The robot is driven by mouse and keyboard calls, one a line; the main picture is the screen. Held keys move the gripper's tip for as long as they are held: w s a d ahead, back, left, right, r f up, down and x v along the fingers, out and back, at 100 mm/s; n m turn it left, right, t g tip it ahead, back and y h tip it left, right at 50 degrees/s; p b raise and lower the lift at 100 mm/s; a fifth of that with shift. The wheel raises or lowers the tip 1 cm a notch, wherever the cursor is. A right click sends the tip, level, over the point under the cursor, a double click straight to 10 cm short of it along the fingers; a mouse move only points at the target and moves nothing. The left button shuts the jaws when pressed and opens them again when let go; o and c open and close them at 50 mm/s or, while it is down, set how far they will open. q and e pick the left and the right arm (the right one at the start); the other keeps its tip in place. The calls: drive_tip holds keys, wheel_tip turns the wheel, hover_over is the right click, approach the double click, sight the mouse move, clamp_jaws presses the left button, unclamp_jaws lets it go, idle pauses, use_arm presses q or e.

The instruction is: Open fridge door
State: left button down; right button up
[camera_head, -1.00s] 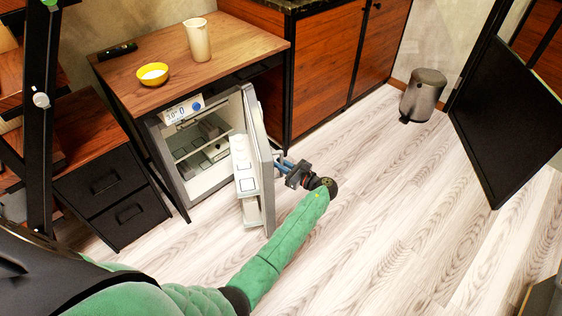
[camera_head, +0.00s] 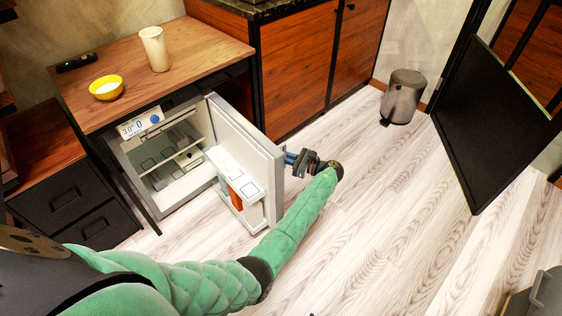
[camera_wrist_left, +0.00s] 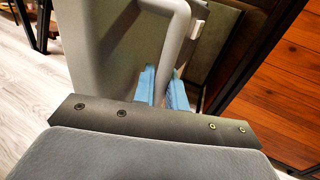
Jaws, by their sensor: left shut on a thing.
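The small grey fridge (camera_head: 160,165) stands under a wooden table, with its door (camera_head: 245,145) swung well open. White shelves show inside, and the door's inner side carries bins with an orange item. My left gripper (camera_head: 292,158) is at the outer face of the door, near its free edge. In the left wrist view its blue fingers (camera_wrist_left: 164,92) are shut around the grey bar handle (camera_wrist_left: 172,50) of the door.
A yellow bowl (camera_head: 106,87) and a beige cup (camera_head: 155,48) stand on the wooden table (camera_head: 200,75). Wooden cabinets (camera_head: 300,65) stand behind the door. A bin (camera_head: 403,97) is at the back right.

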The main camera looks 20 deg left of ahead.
use_arm(q)
drive_tip(key=shift+w+d+n+g, duration=0.15)
drive_tip(key=shift+w+d+g, duration=0.1)
drive_tip(key=shift+w, duration=0.25)
drive_tip(key=shift+w+d+n+g, duration=0.15)
drive_tip(key=shift+w+d, duration=0.05)
drive_tip(key=shift+w, duration=0.3)
use_arm(e)
drive_tip(key=shift+w+d+f, duration=0.25)
drive_tip(key=shift+w+f, duration=0.1)
drive_tip(key=shift+w, duration=0.05)
use_arm(q)
drive_tip(key=c, duration=1.8)
unclamp_jaws()
drive_tip(key=shift+d, duration=0.1)
drive_tip(key=d+b, duration=0.1)
drive_tip(key=d, duration=0.6)
drive_tip(key=shift+d, duration=0.35)
use_arm(e)
drive_tip(key=shift+w+f, duration=0.1)
drive_tip(key=shift+f, duration=0.2)
